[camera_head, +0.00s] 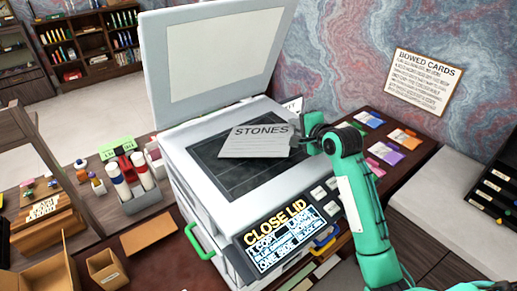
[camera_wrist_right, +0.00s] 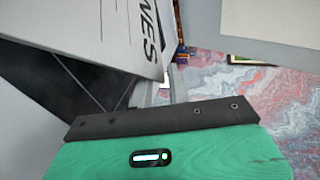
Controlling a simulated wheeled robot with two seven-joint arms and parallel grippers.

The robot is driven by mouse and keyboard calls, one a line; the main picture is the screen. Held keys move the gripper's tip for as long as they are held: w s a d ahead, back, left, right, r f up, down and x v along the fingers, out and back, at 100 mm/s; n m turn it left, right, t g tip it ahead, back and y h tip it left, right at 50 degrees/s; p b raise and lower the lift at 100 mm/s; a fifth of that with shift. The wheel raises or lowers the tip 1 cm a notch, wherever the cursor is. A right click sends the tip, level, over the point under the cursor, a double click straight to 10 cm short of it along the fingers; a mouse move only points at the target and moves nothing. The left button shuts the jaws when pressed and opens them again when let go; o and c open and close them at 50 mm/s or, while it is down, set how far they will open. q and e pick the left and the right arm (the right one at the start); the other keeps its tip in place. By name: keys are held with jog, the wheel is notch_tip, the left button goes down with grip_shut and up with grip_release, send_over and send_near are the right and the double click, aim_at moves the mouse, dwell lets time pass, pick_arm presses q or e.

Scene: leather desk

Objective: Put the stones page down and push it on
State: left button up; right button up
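The stones page (camera_head: 255,145), a pale sheet headed STONES, is over the dark glass (camera_head: 225,180) of the copier, print side up. It also shows large and close in the right wrist view (camera_wrist_right: 105,30). My right gripper (camera_head: 309,128) is at the page's right edge and appears shut on it; the fingertips are partly hidden by the page. In the wrist view the page stands above the glass. The copier lid (camera_head: 215,55) is raised. The copier's screen (camera_head: 280,237) reads CLOSE LID. My left gripper is not in view.
A green handle (camera_head: 200,243) is at the copier's front left. A caddy with red-and-white bottles (camera_head: 130,175) and open cardboard boxes (camera_head: 50,275) stand to the left. Coloured cards (camera_head: 385,153) lie on the desk at right. A BOWED CARDS notice (camera_head: 424,80) hangs on the wall.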

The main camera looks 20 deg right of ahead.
jog(key=shift+s+d+r, duration=0.1)
jog(key=shift+s+r, duration=0.1)
jog(key=shift+s, duration=0.05)
jog(key=p+v, duration=0.1)
jog(key=v, duration=0.6)
jog(key=shift+s, duration=0.25)
notch_tip(320, 180, up, 7)
jog(key=s, duration=0.2)
jog(key=shift+s+d, duration=0.3)
